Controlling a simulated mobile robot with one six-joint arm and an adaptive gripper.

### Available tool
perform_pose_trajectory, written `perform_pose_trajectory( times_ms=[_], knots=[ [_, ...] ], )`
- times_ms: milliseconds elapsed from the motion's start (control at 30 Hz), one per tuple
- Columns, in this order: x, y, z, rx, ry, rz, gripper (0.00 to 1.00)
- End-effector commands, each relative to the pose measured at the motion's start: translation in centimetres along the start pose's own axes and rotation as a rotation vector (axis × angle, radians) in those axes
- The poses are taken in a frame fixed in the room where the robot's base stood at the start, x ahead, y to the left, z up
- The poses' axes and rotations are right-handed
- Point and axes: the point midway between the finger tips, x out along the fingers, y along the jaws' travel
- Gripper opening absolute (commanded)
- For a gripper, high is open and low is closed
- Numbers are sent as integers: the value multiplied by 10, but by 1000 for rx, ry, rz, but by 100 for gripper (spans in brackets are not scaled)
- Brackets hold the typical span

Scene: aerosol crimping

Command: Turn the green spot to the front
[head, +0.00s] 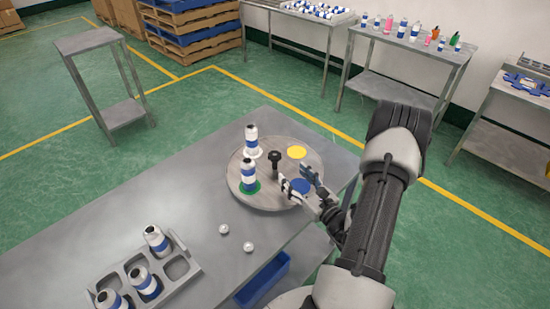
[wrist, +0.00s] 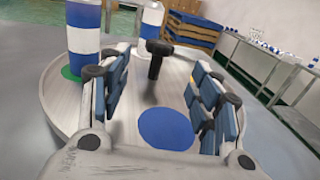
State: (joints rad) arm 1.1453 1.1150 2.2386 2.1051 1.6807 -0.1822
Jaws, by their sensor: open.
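A round grey turntable (head: 240,192) sits on the metal table, with a black T-shaped knob (head: 274,157) at its middle. The green spot (head: 257,188) is at the turntable's near left, under a blue-and-white can (head: 249,174). A second can (head: 251,137) stands behind it. The yellow spot (head: 296,152) is bare at the far right. The blue spot (head: 301,186) is bare at the near right, by my gripper (head: 297,177). In the wrist view my gripper (wrist: 158,78) is open and empty; the knob (wrist: 157,58) shows between its fingers, beyond the blue spot (wrist: 166,129).
A grey tray (head: 190,268) with several cans is at the table's front left. Two small white balls (head: 224,229) lie between tray and turntable. A blue bin (head: 263,280) is below the table edge. Side tables with bottles (head: 402,28) stand behind.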

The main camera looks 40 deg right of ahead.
Motion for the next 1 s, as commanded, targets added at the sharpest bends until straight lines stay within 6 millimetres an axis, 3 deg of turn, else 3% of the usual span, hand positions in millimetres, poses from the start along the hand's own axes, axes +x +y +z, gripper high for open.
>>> perform_pose_trajectory(
  times_ms=[300,500,700,1000],
  knots=[
    [70,1,-1,-4,-1,5,58],
    [100,1,-1,-2,-1,3,58],
    [112,0,0,0,0,1,58],
    [113,0,0,0,0,1,56]
  ],
)
